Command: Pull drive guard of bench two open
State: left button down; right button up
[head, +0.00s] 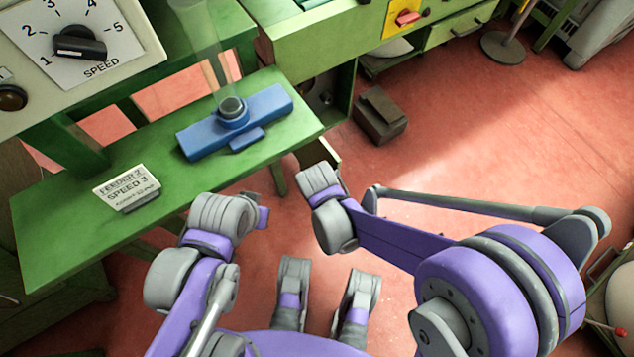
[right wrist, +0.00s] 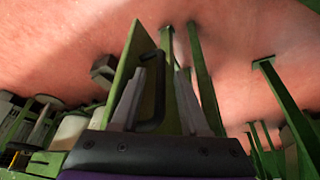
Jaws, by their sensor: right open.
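A green panel (right wrist: 138,65) with a dark bar handle (right wrist: 154,95), which I take to be the drive guard, stands up close in the right wrist view. My right gripper (right wrist: 160,75) is open, with the handle between its two grey fingers; I cannot tell whether they touch it. In the head view a pale-edged panel (head: 327,152) shows below a dark opening (head: 323,93) in the green bench, beside my right wrist, which hides the fingers. My left gripper (head: 259,208) is low by the bench's front edge; its fingers are mostly hidden.
The green worktop (head: 70,207) carries a blue fixture (head: 203,138) with a clear tube and a card (head: 127,188) reading "FEEDER 2 SPEED 3". A speed dial (head: 80,43) is at upper left.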

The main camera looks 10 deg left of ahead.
pick_arm(q)
jog(key=r+p, duration=0.3)
jog(key=r, duration=0.1)
jog(key=shift+s, duration=0.25)
pick_arm(e)
jog(key=v, duration=0.9)
jog(key=shift+s+r, duration=0.2)
jog(key=shift+r, duration=0.05)
jog(key=s+d+r+m, duration=0.15)
jog(key=s+d, duration=0.25)
jog(key=d, duration=0.4)
jog(key=s+d+r+h, duration=0.1)
jog(key=s+d+r, duration=0.2)
jog(key=d, duration=0.6)
jog(key=s+d+r+m, duration=0.15)
jog(key=s+d, duration=0.25)
jog(key=d, duration=0.4)
pick_arm(q)
notch_tip(320, 180, up, 20)
jog(key=w+t+p, duration=0.1)
jog(key=w+p, duration=0.1)
jog(key=p, duration=1.6)
jog(key=shift+r, duration=0.25)
pick_arm(e)
notch_tip(320, 180, up, 21)
jog(key=w+t, duration=0.1)
jog(key=w, duration=0.1)
jog(key=shift+w+n, duration=0.2)
jog(key=shift+n, duration=0.1)
